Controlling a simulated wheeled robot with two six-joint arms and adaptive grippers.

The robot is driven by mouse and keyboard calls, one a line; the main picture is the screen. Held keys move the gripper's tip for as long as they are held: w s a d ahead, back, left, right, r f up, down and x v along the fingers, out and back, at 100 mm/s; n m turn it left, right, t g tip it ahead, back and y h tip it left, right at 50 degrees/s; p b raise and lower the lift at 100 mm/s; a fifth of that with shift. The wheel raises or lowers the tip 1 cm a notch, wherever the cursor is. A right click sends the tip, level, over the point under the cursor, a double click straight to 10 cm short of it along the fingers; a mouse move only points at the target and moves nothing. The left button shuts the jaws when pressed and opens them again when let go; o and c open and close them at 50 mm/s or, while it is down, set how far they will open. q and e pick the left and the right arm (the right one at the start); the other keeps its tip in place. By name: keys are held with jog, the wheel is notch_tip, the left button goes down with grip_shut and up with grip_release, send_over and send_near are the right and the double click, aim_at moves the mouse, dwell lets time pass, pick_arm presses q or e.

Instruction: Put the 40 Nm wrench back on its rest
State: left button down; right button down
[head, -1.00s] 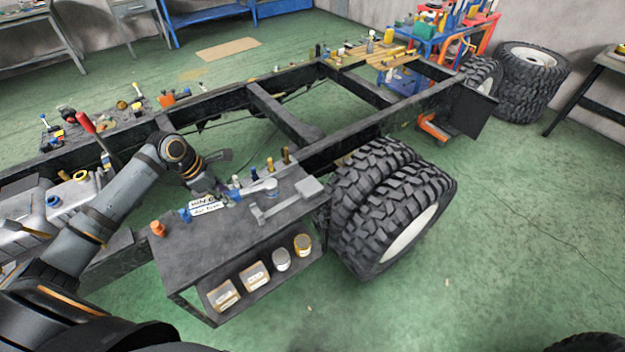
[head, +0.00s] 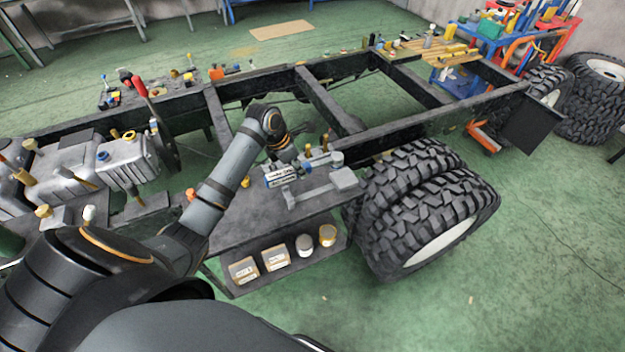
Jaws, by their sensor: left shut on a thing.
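My left gripper (head: 296,162) is over the back part of the dark bench (head: 250,222), beside the truck frame. It is small and dark here, and is shut on a thin grey piece that looks like the wrench (head: 322,160). The fingers and most of the grip are hard to make out. A light grey bracket-like piece (head: 318,191) with a block at its right end lies on the bench top, in front of the gripper; I cannot tell for sure whether it is the rest. White label plates (head: 281,177) stand beside it. My right gripper is not in view.
Small bottles or sockets stand along the bench's back edge. An orange-topped item (head: 191,195) is at its left end. Tins and boxes (head: 276,258) fill its lower shelf. Large tyres (head: 425,205) stand close on the right; the chassis frame (head: 420,130) runs behind.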

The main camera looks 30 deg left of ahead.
pick_arm(q)
jog(key=x, duration=0.6)
jog(key=w+x, duration=0.1)
jog(key=x, duration=0.2)
jog(key=shift+d+f, duration=0.1)
jog(key=shift+d, duration=0.1)
jog(key=c, duration=1.1)
grip_release()
jog(key=v, duration=1.2)
jog(key=shift+p, duration=0.35)
